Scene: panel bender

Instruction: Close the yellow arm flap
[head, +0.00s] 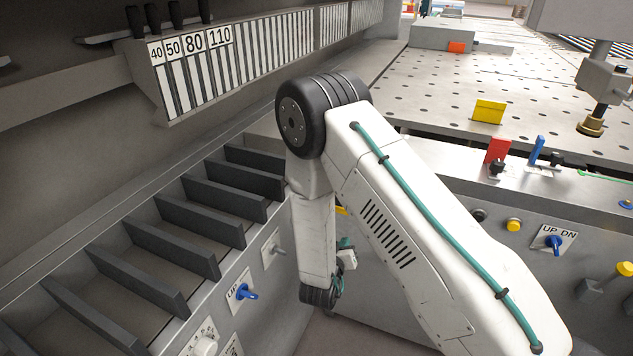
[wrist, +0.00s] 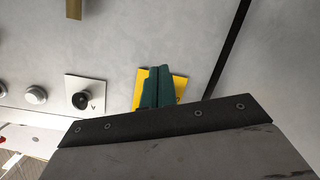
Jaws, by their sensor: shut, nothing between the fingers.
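An upright yellow flap (head: 489,111) stands on the perforated table in the head view. A yellow plate (wrist: 180,84) shows behind my fingers in the wrist view, and a sliver of yellow (head: 341,210) shows beside my arm in the head view. I cannot tell which of these is the arm flap. My gripper (wrist: 159,70) has its green fingers together and empty, in front of the yellow plate and covering its middle. I cannot tell whether they touch it. In the head view my arm hides most of the gripper.
A black knob on a white plate (wrist: 82,101) and grey buttons (wrist: 36,95) are left of my fingers. A red flap (head: 497,150), a blue lever (head: 537,150) and a yellow button (head: 514,225) are right of my arm. Dark slats (head: 210,222) line the left side.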

